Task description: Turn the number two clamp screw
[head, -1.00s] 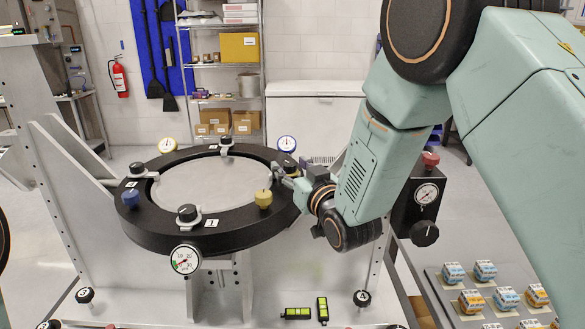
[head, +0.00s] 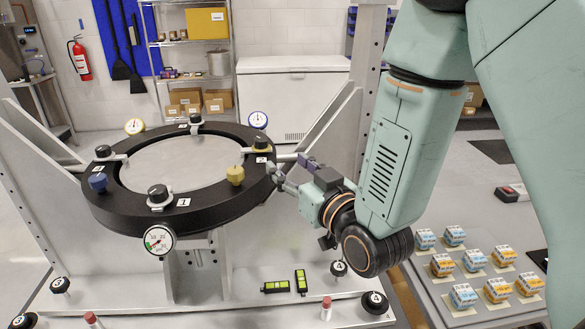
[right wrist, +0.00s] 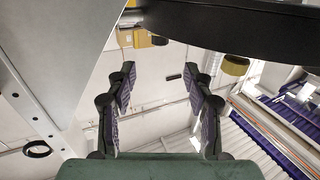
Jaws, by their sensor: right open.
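The black ring fixture (head: 130,205) stands on a grey stand in the head view. The number two clamp screw (head: 262,143) is on its right side, by a white tag marked 2 (head: 261,159). My right gripper (head: 275,172) is just outside and below the ring's right edge, close to that clamp and empty. In the right wrist view its two fingers (right wrist: 160,78) are spread with nothing between them. The dark ring (right wrist: 245,28) crosses above them there; I cannot make out the number two screw in that view. My left gripper is not in view.
Other knobs on the ring are the number one clamp screw (head: 158,194), a yellow knob (head: 236,175) and a blue knob (head: 98,182). A gauge (head: 158,240) hangs in front. A side table (head: 440,300) at the right holds several small boxes.

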